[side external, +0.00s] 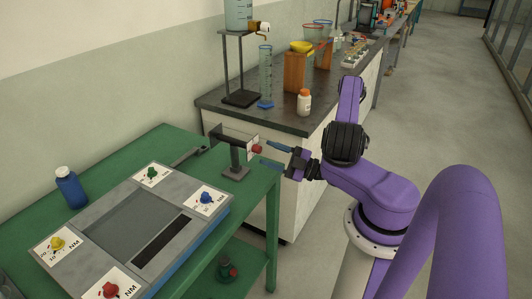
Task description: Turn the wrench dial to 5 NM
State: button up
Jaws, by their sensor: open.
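A red dial knob (256,149) sits on a small white plate at the right end of a dark grey wrench-like fixture (232,134). The fixture stands on a short post with a flat base at the green table's far right corner. The dial's scale is too small to read. My gripper (266,153) is open with its two blue fingers pointing left at the knob. The fingertips are just right of the knob, one higher and one lower. I cannot tell whether they touch it. Nothing is held.
A grey panel (190,208) on the green table (150,143) carries yellow, green, blue and red knobs on white plates, some marked NM. A blue bottle (70,189) stands at left. Behind is a dark-topped bench (285,118) with a white bottle (304,103), cylinder and stand. Floor at right is clear.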

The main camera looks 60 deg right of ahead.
jog(key=shift+x, duration=1)
jog(key=shift+c, duration=0.3)
grip_shut()
